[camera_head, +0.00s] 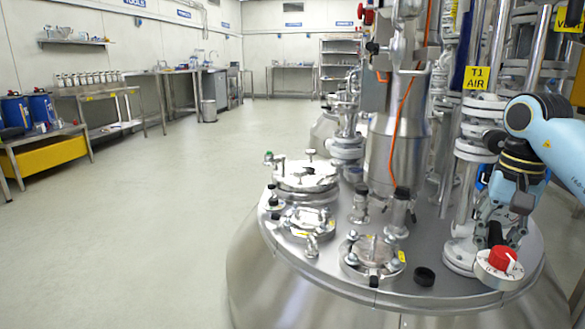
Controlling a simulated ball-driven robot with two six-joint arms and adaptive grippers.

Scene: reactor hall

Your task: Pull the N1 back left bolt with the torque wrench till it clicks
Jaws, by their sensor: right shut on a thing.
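My right gripper (498,230) hangs from the blue and black arm at the right, pointing down over the right side of the vessel lid. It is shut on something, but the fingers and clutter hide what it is. A white dial with a red knob (502,260) shows just below the fingers. I cannot make out the torque wrench. Bolted flanged nozzles stand on the steel lid (330,268): one at front centre (372,258), one at left (308,222), and a larger round cover (306,178) behind. I cannot read which is N1. My left gripper is not in view.
Vertical pipes and a steel column (396,150) with an orange cable crowd the lid's back. A pipe tag (482,79) reads T1 AIR. A black cap (425,276) lies at the lid's front. Open floor (180,220) lies left; benches and a yellow bin (50,152) line the wall.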

